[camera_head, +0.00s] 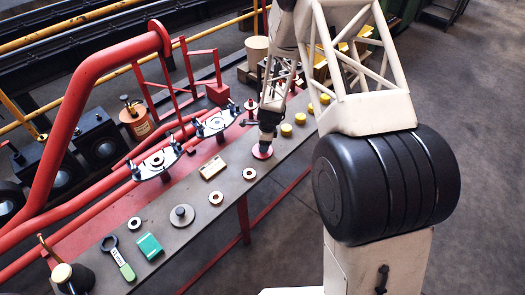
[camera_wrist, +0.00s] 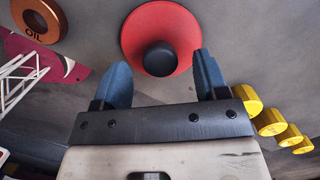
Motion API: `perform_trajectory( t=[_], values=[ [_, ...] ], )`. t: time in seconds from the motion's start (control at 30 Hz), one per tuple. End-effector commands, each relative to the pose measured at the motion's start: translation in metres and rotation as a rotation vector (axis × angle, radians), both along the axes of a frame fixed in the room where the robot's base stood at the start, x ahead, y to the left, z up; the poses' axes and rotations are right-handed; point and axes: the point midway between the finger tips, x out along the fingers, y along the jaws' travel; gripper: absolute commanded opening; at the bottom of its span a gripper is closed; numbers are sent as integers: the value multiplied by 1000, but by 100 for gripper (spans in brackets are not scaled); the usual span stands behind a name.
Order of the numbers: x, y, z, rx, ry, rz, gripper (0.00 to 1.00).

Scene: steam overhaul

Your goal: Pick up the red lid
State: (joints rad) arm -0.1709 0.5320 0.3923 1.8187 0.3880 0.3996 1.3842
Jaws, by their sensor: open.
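The red lid (camera_wrist: 178,28) is a round red disc with a black knob (camera_wrist: 159,59) at its middle. It lies on the grey bench, and in the head view the lid (camera_head: 262,152) shows just under the end of my arm, partly covered by it. In the wrist view my gripper (camera_wrist: 154,75) is open, with its two blue fingers apart and the knob between their tips in the picture. I cannot tell whether the fingers are level with the knob. No finger visibly touches the lid.
Several yellow cylinders (camera_wrist: 270,122) stand to the right of the lid. A copper ring marked OIL (camera_wrist: 38,18) lies to the left. On the bench are also a wooden block (camera_head: 211,170), a grey knobbed disc (camera_head: 182,216), a green box (camera_head: 149,246) and a green-handled tool (camera_head: 118,258).

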Motion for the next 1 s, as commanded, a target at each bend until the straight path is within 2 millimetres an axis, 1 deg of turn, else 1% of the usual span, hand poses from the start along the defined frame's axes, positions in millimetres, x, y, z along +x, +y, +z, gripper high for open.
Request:
perform_trajectory(
  t=[0.1,0.3,0.87,0.97,1.0],
  values=[
    [0,2,-13,0,2,1,67],
    [0,3,-24,-1,1,0,67],
    [0,4,-25,-1,0,0,67],
    [0,4,-25,-1,0,0,55],
    [0,4,-25,-1,0,0,48]
  ],
)
